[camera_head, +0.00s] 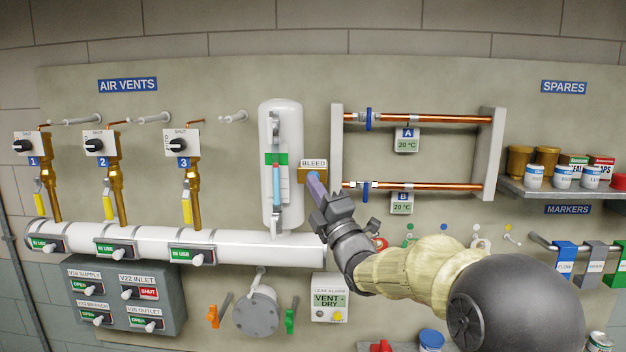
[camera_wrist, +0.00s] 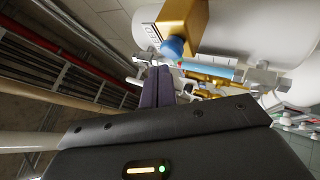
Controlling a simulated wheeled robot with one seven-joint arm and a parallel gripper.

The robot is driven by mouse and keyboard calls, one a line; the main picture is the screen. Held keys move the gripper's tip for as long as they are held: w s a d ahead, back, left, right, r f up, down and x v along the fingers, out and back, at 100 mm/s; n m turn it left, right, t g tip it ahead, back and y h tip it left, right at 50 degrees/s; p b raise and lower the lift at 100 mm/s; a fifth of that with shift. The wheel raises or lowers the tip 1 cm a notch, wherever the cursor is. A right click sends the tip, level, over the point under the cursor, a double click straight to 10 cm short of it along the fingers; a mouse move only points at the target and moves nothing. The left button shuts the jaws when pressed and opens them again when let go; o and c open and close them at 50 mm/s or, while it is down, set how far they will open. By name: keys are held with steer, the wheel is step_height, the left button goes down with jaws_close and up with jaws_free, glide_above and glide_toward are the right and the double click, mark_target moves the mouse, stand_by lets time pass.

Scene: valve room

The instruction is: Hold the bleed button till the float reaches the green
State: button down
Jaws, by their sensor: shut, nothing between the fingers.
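The brass bleed block (camera_head: 309,166), labelled BLEED, is right of the white vessel (camera_head: 281,110). Its blue button shows in the wrist view (camera_wrist: 174,47); in the head view my gripper's tips mostly cover it. The gripper also shows in the wrist view (camera_wrist: 159,72). The sight glass (camera_head: 276,185) on the vessel has blue liquid, its top close under the green band (camera_head: 270,159). The float is too small to place surely against the green.
Copper pipes (camera_head: 430,118) in a frame run right of the block. The white header pipe (camera_head: 140,240) with lever valves is below left. The leak alarm box (camera_head: 330,300) hangs below, and a shelf of jars (camera_head: 560,190) is at right.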

steer(key=shift+w+f+b, duration=0.1)
steer(key=shift+w+b, duration=0.1)
steer(key=shift+b, duration=0.2)
steer(key=shift+w+b, duration=0.4)
steer(key=shift+w, duration=0.3)
stand_by(0.9)
steer(key=shift+s, duration=0.1)
stand_by(0.7)
steer(key=shift+s+b, duration=0.8)
steer(key=shift+b, duration=0.4)
steer(key=s+b, duration=0.4)
steer(key=s, duration=0.1)
steer(key=shift+a+b, duration=0.1)
steer(key=shift+b, duration=0.3)
